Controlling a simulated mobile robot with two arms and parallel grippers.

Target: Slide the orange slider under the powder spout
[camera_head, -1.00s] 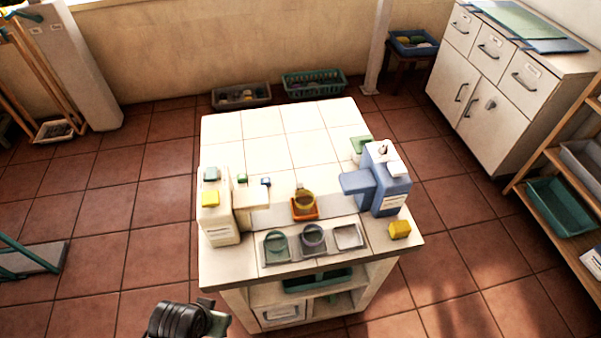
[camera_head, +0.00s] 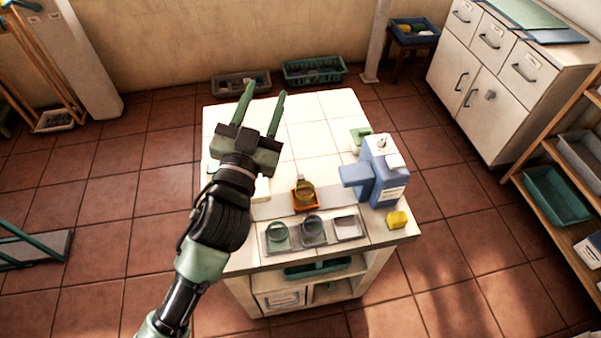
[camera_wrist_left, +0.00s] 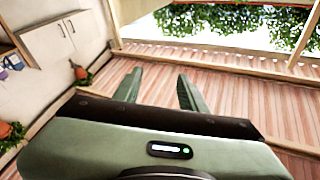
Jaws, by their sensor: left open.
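The orange slider (camera_head: 306,205) sits on a pale track in the middle of the white-tiled counter, with a round yellowish cup (camera_head: 305,188) on it. A blue dispenser (camera_head: 378,175) stands at the right end of the track, its arm reaching left, short of the slider. The cream dispenser at the left end is mostly hidden behind my left arm. I cannot read which spout is for powder. My left gripper (camera_head: 266,92) is open and empty, raised over the counter's back left, away from the slider. Its spread fingers also show in the left wrist view (camera_wrist_left: 158,80). My right gripper is not in view.
A grey tray (camera_head: 296,244) with round containers lies at the counter's front. The counter's back is clear. The left wrist view shows wooden slats (camera_wrist_left: 225,68) and foliage.

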